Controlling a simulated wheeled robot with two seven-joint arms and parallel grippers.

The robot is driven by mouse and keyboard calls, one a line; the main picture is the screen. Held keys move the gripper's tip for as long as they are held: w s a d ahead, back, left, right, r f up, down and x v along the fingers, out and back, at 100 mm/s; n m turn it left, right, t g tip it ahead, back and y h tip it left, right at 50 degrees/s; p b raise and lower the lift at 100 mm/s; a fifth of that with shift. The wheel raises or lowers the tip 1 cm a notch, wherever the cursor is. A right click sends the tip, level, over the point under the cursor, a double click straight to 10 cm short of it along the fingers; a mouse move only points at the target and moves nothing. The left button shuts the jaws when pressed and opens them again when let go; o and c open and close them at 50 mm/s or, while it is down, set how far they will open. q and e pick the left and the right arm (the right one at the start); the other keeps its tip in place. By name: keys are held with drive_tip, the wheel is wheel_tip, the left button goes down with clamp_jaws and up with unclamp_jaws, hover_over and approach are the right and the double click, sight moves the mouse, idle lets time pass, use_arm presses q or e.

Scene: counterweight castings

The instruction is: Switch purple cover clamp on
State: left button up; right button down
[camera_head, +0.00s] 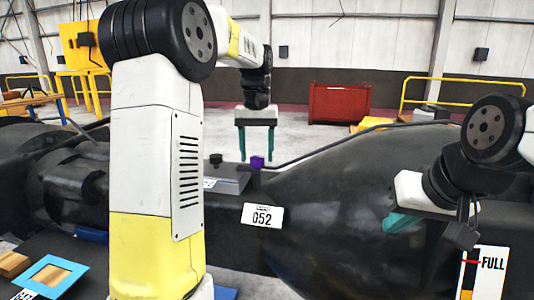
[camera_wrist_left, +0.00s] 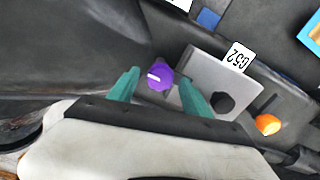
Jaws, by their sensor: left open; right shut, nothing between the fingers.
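The purple cover clamp (camera_head: 257,162) is a small knob on the dark casting, at the right edge of a grey plate. In the left wrist view the purple knob (camera_wrist_left: 160,77) carries a short white line that lies nearly horizontal. My left gripper (camera_head: 256,156) is open and points down over it. In the wrist view the teal fingertips (camera_wrist_left: 160,74) stand on either side of the knob, with gaps; I cannot tell whether they reach down around it. My right gripper (camera_head: 404,220) is shut and empty at the right, away from the clamp, and partly hidden by its wrist.
A black knob (camera_wrist_left: 222,103) sits on the grey plate (camera_wrist_left: 210,72), and an orange knob (camera_wrist_left: 268,124) lies beyond it. A blue-framed panel (camera_head: 53,276) is at lower left. A red bin (camera_head: 340,103) stands far behind.

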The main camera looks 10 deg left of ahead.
sight(257, 157)
use_arm(q)
wheel_tip(257, 157, up, 6)
drive_tip(key=shift+r, duration=0.75)
drive_tip(key=shift+s, duration=0.1)
drive_tip(key=s+d+f+m+t+h, duration=0.1)
drive_tip(key=s+f+t, duration=0.2)
drive_tip(key=s, duration=0.9)
drive_tip(key=s+d+f+m+t+h, duration=0.1)
drive_tip(key=s+f+t, duration=0.2)
drive_tip(key=s, duration=0.9)
wheel_tip(257, 157, down, 3)
drive_tip(key=shift+f+m, duration=0.2)
drive_tip(key=shift+m, duration=0.1)
